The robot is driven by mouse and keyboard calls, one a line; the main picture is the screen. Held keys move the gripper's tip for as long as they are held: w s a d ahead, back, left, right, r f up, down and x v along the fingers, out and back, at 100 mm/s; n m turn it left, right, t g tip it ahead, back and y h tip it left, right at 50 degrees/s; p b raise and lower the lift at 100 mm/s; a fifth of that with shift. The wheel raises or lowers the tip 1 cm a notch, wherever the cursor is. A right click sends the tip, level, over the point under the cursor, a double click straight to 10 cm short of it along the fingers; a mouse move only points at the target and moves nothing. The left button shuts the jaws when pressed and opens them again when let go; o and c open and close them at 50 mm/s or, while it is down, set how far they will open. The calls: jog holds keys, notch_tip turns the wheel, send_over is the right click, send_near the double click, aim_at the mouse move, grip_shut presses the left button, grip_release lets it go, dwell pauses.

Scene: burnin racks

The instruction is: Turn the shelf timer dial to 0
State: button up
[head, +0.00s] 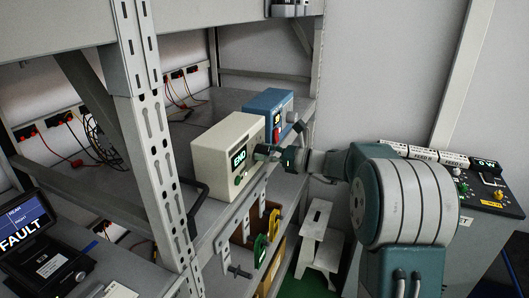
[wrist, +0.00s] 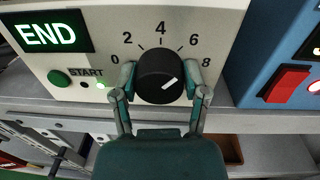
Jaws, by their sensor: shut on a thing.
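The timer is a cream box (head: 222,146) on the rack shelf, with a green lit display (head: 239,158) reading END. Its black dial (wrist: 160,76) shows in the wrist view, with a scale of 0, 2, 4, 6, 8 around its upper side. The dial's white pointer mark slants up and right, roughly toward the 8 side. My gripper (wrist: 160,84) has one finger on each side of the dial and is shut on it. In the head view my gripper (head: 268,152) hides the dial.
A green START button (wrist: 59,78) and a small lit green lamp sit left of the dial. A blue box (head: 267,107) with a red switch (wrist: 287,83) stands right of the timer. A perforated rack post (head: 160,150) rises left of it.

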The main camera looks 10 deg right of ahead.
jog(key=shift+n, duration=0.3)
jog(key=n, duration=1.1)
jog(key=shift+s+a+f+h, duration=0.1)
jog(key=shift+h, duration=0.2)
jog(key=n, duration=0.6)
jog(key=shift+f+n, duration=0.2)
jog(key=shift+n, duration=0.1)
jog(key=n, duration=0.4)
jog(key=shift+s+f+n+h, duration=0.1)
jog(key=shift+f+n+h, duration=0.1)
jog(key=shift+n+h, duration=0.15)
jog(key=shift+n, duration=0.25)
jog(key=o, duration=1.1)
jog(key=shift+o, duration=0.2)
jog(key=shift+r+t, duration=0.1)
jog(key=shift+t, duration=0.2)
